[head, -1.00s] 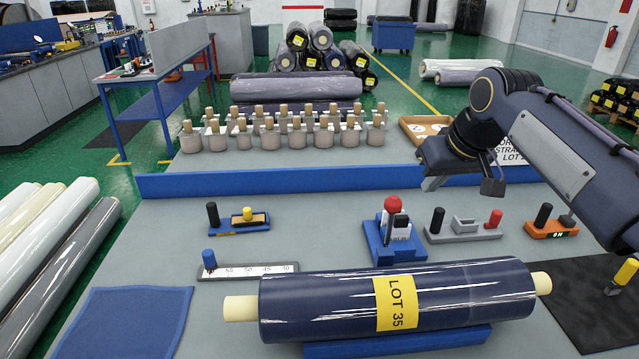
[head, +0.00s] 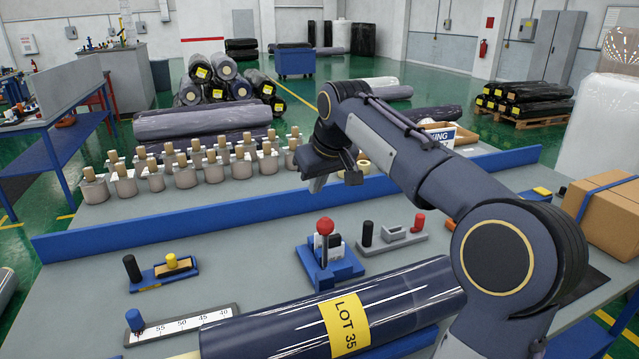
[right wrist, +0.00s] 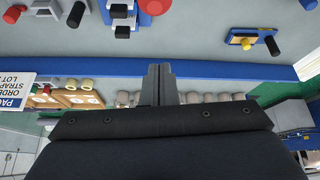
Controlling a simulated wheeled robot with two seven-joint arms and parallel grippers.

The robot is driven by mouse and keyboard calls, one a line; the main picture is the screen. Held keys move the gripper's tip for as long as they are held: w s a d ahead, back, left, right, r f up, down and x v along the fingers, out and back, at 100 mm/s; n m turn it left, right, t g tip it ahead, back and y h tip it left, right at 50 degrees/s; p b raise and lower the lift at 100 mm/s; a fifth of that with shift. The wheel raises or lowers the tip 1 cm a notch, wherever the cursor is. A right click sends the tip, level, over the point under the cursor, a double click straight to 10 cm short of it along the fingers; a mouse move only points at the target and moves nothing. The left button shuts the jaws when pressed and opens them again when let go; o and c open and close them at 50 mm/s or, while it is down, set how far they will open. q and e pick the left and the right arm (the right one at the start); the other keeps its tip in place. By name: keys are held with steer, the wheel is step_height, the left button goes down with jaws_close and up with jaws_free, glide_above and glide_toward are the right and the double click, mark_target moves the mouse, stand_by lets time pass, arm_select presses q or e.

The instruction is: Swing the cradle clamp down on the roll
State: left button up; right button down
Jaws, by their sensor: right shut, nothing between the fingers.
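The roll (head: 400,305), dark blue and wrapped with a yellow LOT 35 label, lies on a blue cradle (head: 400,345) at the front of the bench. Behind it stands a blue-based fixture (head: 345,268) with an upright lever topped by a red ball (head: 325,226); it appears to be the clamp, raised off the roll. My right gripper (head: 318,184) hangs above the bench's blue back rail, behind the clamp, touching neither clamp nor roll. In the right wrist view its fingers (right wrist: 160,84) are together and empty. My left gripper is not in view. My right arm hides the roll's right end.
A grey fixture with black and red knobs (head: 392,235) stands right of the clamp. A blue fixture (head: 162,273) and a ruler plate (head: 185,323) lie left. Several capped cylinders (head: 185,172) stand behind the rail (head: 200,220). A cardboard box (head: 605,215) is at right.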

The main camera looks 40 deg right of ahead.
mark_target(325, 245)
step_height(325, 245, down, 6)
steer(key=shift+s+f, duration=0.2)
steer(key=shift+s, duration=0.2)
stand_by(0.4)
